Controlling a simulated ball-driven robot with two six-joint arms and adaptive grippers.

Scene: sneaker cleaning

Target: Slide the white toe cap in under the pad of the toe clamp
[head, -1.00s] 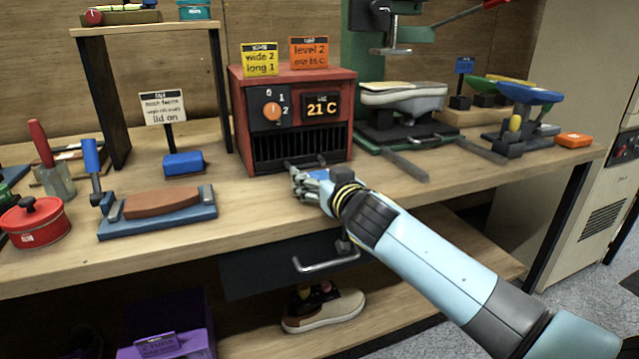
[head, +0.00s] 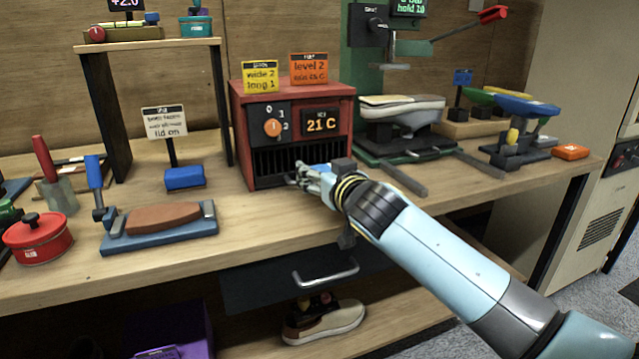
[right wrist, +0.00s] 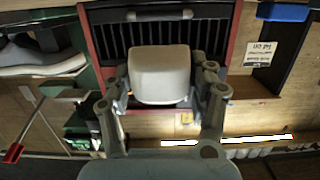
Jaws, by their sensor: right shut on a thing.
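My right gripper (right wrist: 165,95) is shut on the white toe cap (right wrist: 160,75), a pale rounded block between its fingers in the right wrist view. In the head view this gripper (head: 302,175) is just in front of the red heater's grille and hides the cap. The toe clamp seems to be the green press (head: 362,70) at the back right, with a red-tipped lever (head: 490,15). Its pad (head: 395,66) hangs above a grey-white shoe shape (head: 410,112), with a gap between them. The cap is apart from the press, to its left. My left gripper is out of view.
The red heater (head: 240,130) reads 21 C. Dark rails (head: 403,179) stick out in front of the press. A blue block (head: 185,177), a blue-based holder (head: 150,240) and a red pot (head: 40,238) stand left. The bench front is partly clear.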

